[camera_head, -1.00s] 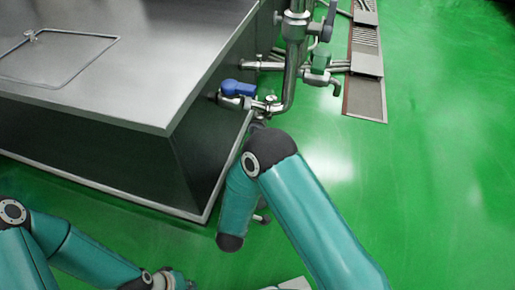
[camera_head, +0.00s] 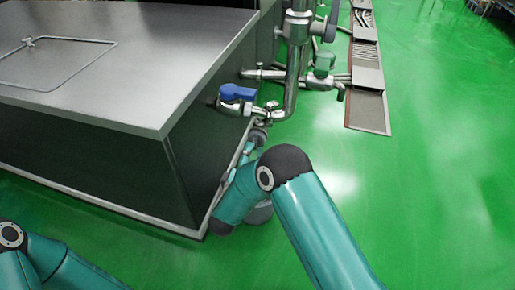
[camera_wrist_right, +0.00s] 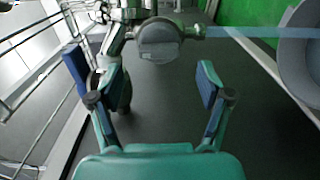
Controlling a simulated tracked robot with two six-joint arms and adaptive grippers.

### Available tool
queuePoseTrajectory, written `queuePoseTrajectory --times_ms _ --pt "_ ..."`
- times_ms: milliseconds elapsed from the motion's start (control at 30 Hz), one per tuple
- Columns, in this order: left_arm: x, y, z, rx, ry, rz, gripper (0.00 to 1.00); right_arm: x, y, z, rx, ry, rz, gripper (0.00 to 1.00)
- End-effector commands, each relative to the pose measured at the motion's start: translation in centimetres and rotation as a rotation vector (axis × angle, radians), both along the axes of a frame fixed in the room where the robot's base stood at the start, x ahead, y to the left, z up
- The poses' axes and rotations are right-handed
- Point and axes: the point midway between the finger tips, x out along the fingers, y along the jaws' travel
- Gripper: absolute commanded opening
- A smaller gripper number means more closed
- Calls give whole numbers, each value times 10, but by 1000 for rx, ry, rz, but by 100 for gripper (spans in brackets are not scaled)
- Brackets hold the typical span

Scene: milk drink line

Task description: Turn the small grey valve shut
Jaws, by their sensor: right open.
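A valve with a dark grey handle (camera_head: 331,20) sits on the upright steel pipe at the top of the head view. I cannot tell whether this is the small grey valve of the task. In the right wrist view a rounded grey fitting (camera_wrist_right: 158,40) lies ahead, just beyond the fingers, on a metal pipe. My right gripper (camera_wrist_right: 142,72) is open and empty, with its fingers apart on either side below that fitting. In the head view my right arm reaches down beside the tank corner and mostly hides its gripper. My left gripper is out of view.
A blue-handled valve (camera_head: 238,92) sticks out from the steel tank (camera_head: 110,60). A green-handled valve (camera_head: 323,61) is on a pipe farther right. A floor drain grate (camera_head: 367,108) lies beyond. The green floor (camera_head: 430,200) at right is clear.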

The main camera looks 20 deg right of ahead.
Motion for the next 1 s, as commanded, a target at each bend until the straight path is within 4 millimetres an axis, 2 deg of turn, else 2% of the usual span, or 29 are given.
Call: queuePoseTrajectory --times_ms 100,300,700,1000 --pt "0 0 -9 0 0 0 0 18 -14 -3 2 -1 -3 78" --pt "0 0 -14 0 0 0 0 37 -26 -1 1 0 -2 78" --pt "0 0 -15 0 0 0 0 43 -30 0 1 1 0 78" --pt "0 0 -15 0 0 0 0 42 -30 -1 0 2 -1 28"
